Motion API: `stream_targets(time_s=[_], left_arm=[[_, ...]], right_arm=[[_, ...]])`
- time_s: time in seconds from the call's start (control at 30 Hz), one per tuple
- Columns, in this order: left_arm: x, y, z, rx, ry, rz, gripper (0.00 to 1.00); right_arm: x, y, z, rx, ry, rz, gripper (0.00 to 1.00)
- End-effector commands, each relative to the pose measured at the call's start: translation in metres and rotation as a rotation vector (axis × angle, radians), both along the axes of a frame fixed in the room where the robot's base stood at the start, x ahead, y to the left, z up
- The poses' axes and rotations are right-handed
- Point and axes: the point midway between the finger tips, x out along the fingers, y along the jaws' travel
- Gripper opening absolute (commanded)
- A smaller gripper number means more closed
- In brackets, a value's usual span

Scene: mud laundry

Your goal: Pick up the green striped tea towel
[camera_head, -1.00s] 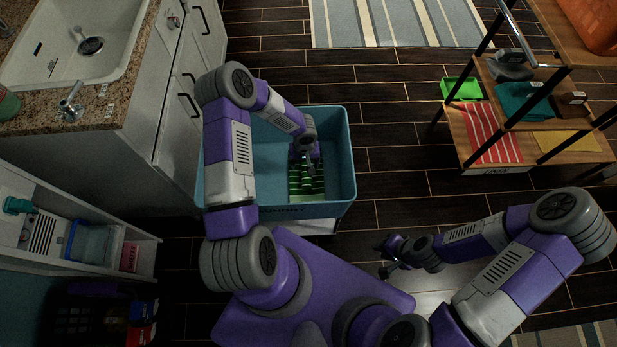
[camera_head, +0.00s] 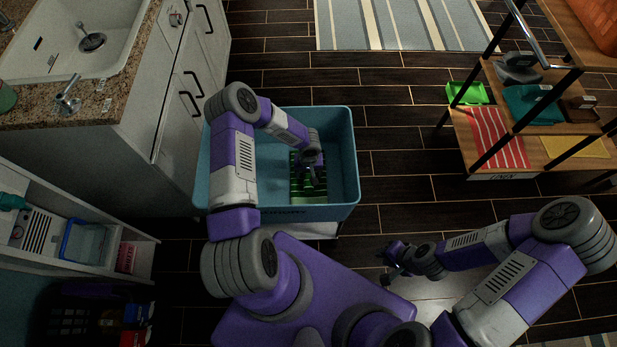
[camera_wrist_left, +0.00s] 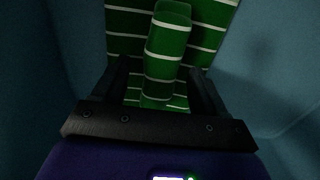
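The green striped tea towel (camera_head: 300,188), with white stripes, lies inside the blue tub (camera_head: 283,213). It also shows in the left wrist view (camera_wrist_left: 130,22), where a raised fold of it stands up between the fingers. My left gripper (camera_wrist_left: 160,92) reaches down into the tub over the towel. Its two black fingers are apart, one on each side of the fold, with gaps beside it. In the head view the left gripper (camera_head: 315,180) partly hides the towel. My right gripper (camera_head: 388,268) is over the floor right of my base, away from the towel; its finger opening is too small to judge.
The tub walls surround my left gripper. A white cabinet with a sink (camera_head: 85,45) stands left of the tub. A low shelf (camera_head: 90,262) is at the lower left. A wooden rack (camera_head: 540,150) with cloths and trays stands at the right. Dark floor (camera_head: 400,150) lies clear between.

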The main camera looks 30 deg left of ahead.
Motion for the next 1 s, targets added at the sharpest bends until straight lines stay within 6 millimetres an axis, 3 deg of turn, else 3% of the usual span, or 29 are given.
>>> stream_targets(time_s=[0.03, 0.4, 0.67, 1.0], left_arm=[[0.000, 0.000, 0.000, 0.000, 0.000, 0.000, 0.64], [0.000, 0.000, 0.000, 0.000, 0.000, 0.000, 0.11], [0.000, 0.000, 0.005, 0.000, 0.000, -0.001, 0.11], [0.001, 0.000, 0.070, 0.003, -0.003, -0.002, 0.11]], right_arm=[[0.000, 0.000, 0.000, 0.000, 0.000, 0.000, 0.25], [0.000, 0.000, 0.000, 0.000, 0.000, 0.000, 0.25], [0.000, 0.000, 0.002, 0.000, 0.000, 0.000, 0.25], [0.000, 0.000, 0.024, 0.000, 0.000, 0.000, 0.25]])
